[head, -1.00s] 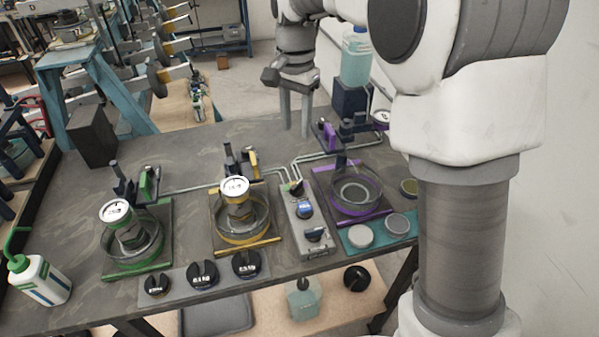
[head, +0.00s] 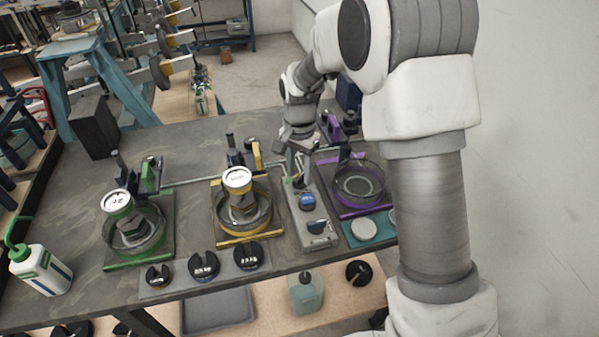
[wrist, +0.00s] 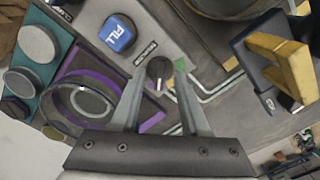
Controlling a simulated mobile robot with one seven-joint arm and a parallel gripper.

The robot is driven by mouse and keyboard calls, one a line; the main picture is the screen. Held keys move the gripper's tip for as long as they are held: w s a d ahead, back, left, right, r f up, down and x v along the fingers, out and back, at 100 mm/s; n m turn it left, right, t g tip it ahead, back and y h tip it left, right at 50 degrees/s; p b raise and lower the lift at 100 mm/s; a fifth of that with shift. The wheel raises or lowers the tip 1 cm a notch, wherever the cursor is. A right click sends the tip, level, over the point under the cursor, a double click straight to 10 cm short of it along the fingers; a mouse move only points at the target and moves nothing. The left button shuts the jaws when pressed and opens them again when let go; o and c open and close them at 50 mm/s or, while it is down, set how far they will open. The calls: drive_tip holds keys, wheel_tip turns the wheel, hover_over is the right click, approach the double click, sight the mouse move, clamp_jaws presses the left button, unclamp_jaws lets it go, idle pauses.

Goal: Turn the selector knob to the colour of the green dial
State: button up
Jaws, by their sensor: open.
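The selector knob (wrist: 160,68) is a dark round knob on the grey control panel (wrist: 150,22). Its white mark points down, toward my gripper's palm, in the wrist view. My gripper (wrist: 159,74) is open, with one fingertip on each side of the knob; I cannot tell whether they touch it. In the head view my gripper (head: 297,178) is over the panel's far end and mostly covers the knob. The green dial (head: 117,200) is a round white-faced gauge over a glass bowl on the green-trimmed station at left. Its reading is too small to tell.
A blue FILL button (wrist: 117,33) is on the same panel. The yellow station (head: 250,238) stands left of the panel and the purple station (head: 340,211) right of it. Slotted black weights (head: 203,265) lie in front. Metal pipes run behind the panel.

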drive_tip(key=shift+f, duration=0.3)
clamp_jaws()
